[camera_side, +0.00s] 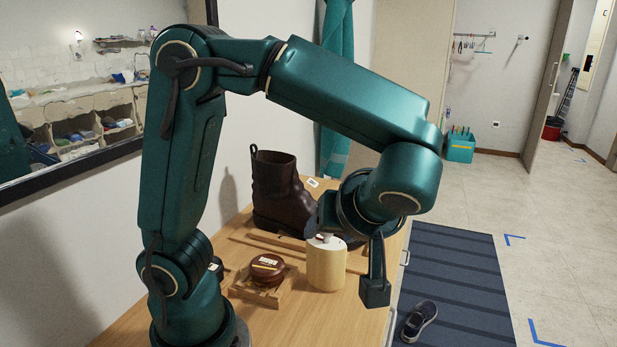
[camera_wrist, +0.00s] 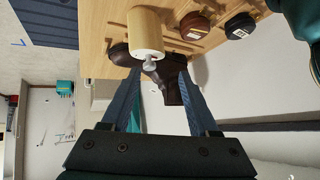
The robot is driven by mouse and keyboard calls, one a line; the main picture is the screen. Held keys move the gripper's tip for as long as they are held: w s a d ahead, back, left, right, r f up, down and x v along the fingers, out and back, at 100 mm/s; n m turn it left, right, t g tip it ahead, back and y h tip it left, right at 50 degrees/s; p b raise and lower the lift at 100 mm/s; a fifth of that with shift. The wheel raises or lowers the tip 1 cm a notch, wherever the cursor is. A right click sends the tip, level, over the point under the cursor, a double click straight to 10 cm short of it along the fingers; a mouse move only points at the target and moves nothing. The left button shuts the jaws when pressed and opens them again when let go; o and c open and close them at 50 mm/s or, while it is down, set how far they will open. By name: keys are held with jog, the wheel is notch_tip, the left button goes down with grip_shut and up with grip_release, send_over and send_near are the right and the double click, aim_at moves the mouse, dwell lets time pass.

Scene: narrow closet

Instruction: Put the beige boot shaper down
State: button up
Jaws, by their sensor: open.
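The beige boot shaper (camera_side: 326,268) is a short, pale cylinder with a knob on its top. It stands upright on the wooden bench top (camera_side: 283,318), and in the wrist view (camera_wrist: 146,32) its grey knob points toward me. My gripper (camera_side: 322,222) is open above and behind the shaper in the side view, partly hidden by my wrist. In the wrist view my two blue fingers (camera_wrist: 160,76) are spread apart with nothing between them. The shaper's knob lies just beyond the fingertips, and I see no contact.
A dark brown boot (camera_side: 274,190) stands behind the shaper. A round brown tin (camera_side: 267,268) sits in a small wooden rack to its left, and the wrist view shows two such tins. A dark striped mat (camera_side: 450,285) with a shoe (camera_side: 418,320) lies on the floor.

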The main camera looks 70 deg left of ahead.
jog(key=s+d+m+t+h, duration=0.1)
jog(key=m+h, duration=0.2)
jog(key=m, duration=0.1)
jog(key=s+d+m+t+h, duration=0.1)
jog(key=s+m+h, duration=0.1)
jog(key=m+h, duration=0.1)
jog(key=s+d+m+t+h, duration=0.1)
jog(key=s+m+t+h, duration=0.1)
jog(key=m, duration=0.3)
jog(key=shift+d+f+h, duration=0.15)
jog(key=shift+f+h, duration=0.25)
jog(key=shift+o, duration=0.9)
jog(key=shift+w+d+m, duration=0.1)
jog(key=shift+m, duration=0.4)
jog(key=o, duration=0.3)
jog(key=shift+d+r+t, duration=0.1)
jog(key=shift+t, duration=0.2)
